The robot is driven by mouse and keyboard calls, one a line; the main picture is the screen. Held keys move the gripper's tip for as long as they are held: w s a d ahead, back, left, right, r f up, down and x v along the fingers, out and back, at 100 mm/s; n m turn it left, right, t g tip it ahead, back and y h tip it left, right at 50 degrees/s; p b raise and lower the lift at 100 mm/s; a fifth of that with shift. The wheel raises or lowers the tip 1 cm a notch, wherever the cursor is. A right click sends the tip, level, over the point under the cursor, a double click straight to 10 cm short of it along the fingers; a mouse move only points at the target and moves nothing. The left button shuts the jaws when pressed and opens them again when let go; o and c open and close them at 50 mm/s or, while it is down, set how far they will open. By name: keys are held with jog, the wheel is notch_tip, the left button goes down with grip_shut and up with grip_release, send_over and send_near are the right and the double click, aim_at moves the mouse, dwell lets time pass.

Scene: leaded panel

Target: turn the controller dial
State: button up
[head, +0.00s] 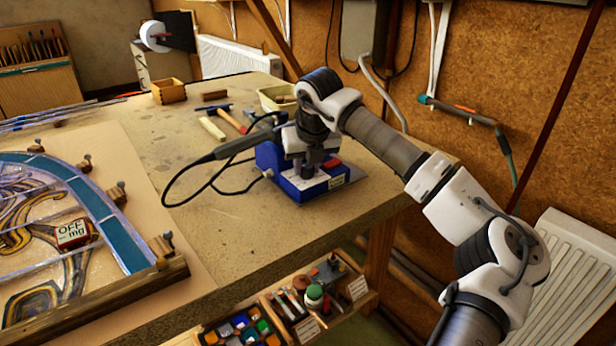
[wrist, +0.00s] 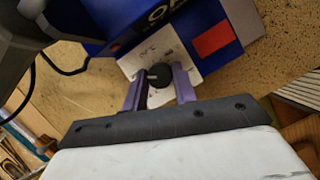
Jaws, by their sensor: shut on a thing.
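The controller (head: 281,183) is a blue box with a white front face and a red switch (head: 332,163), standing on the bench near its right edge. In the wrist view its white face (wrist: 184,60) and red switch (wrist: 213,39) also show. The black dial (wrist: 159,75) sits on the white face, with a pale mark on it. My gripper (wrist: 160,92) has its two purple fingers on either side of the dial and is shut on it. In the head view my gripper (head: 308,169) comes down from above and hides the dial.
A soldering iron (head: 232,147) with a black cable lies left of the controller. Behind are a hammer (head: 232,118), a wooden box (head: 170,91) and a cream tub (head: 277,97). A leaded panel (head: 98,217) fills the left. The bench between is mostly clear.

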jog(key=m+h+b, duration=0.1)
jog(key=m+b, duration=0.1)
jog(key=m+h+b, duration=0.1)
jog(key=m+b, duration=0.1)
jog(key=m, duration=0.1)
jog(key=shift+a+f+m+b, duration=0.15)
jog(key=shift+m+b, duration=0.15)
jog(key=shift+a+m+h+b, duration=0.1)
jog(key=shift+m+h+b, duration=0.85)
jog(key=shift+m, duration=0.95)
jog(key=shift+g, duration=0.4)
jog(key=o, duration=1)
jog(key=shift+c, duration=0.2)
jog(key=shift+r, duration=0.25)
jog(key=v, duration=1.3)
jog(key=shift+s+r, duration=0.15)
jog(key=shift+r, duration=0.15)
